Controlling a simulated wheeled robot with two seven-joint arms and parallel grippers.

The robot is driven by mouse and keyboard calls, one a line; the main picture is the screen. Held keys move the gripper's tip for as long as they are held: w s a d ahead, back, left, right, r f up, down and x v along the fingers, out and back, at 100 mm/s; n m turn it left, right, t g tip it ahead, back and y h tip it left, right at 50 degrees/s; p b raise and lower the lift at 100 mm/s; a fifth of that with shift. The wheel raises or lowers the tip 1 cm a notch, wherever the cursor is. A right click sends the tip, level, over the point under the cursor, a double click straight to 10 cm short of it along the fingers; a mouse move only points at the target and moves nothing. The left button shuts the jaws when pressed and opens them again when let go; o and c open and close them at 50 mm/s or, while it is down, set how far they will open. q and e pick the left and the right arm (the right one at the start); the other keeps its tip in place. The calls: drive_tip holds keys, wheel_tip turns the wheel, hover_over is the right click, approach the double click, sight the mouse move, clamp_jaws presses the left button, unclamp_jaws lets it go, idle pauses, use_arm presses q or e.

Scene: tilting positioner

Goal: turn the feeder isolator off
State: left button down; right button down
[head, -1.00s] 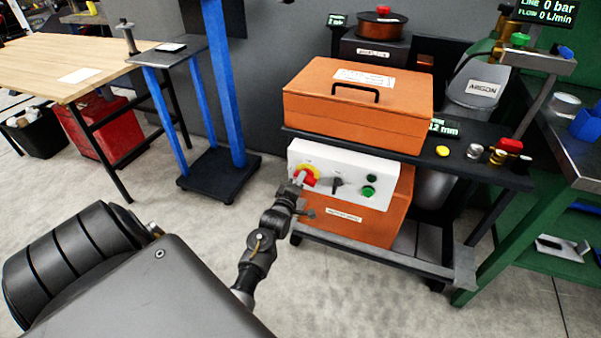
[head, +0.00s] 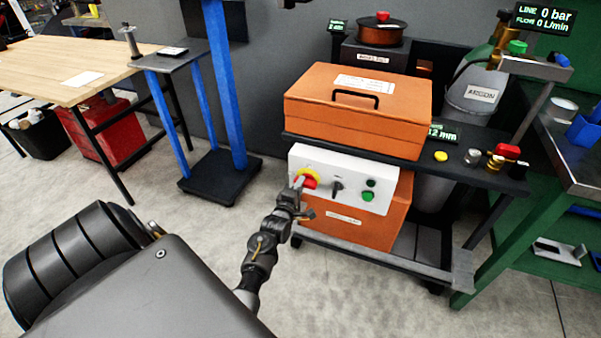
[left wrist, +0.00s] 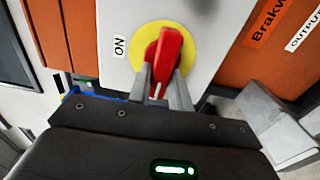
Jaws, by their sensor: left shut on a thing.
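The feeder isolator is a red rotary handle on a yellow disc (head: 310,174), at the left end of the white control panel (head: 343,178). In the left wrist view the red handle (left wrist: 168,53) stands in front of the yellow disc (left wrist: 190,38), tilted slightly, with an "ON" label (left wrist: 119,47) to its left. My left gripper (head: 296,186) is at the handle. In the left wrist view its two fingers (left wrist: 162,88) are shut on the lower end of the red handle. My right gripper is not in view.
The panel also carries a black selector knob (head: 337,187) and a green button (head: 368,196). An orange box (head: 355,115) sits on the cart above. A green bench (head: 520,225) stands at the right. The floor (head: 215,235) left of the cart is clear.

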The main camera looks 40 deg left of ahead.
use_arm(q)
drive_tip(key=c, duration=1.3)
unclamp_jaws()
drive_tip(key=v, duration=1)
drive_tip(key=shift+s+d+p, duration=0.2)
drive_tip(key=shift+s+p, duration=0.1)
drive_tip(key=shift+s, duration=0.05)
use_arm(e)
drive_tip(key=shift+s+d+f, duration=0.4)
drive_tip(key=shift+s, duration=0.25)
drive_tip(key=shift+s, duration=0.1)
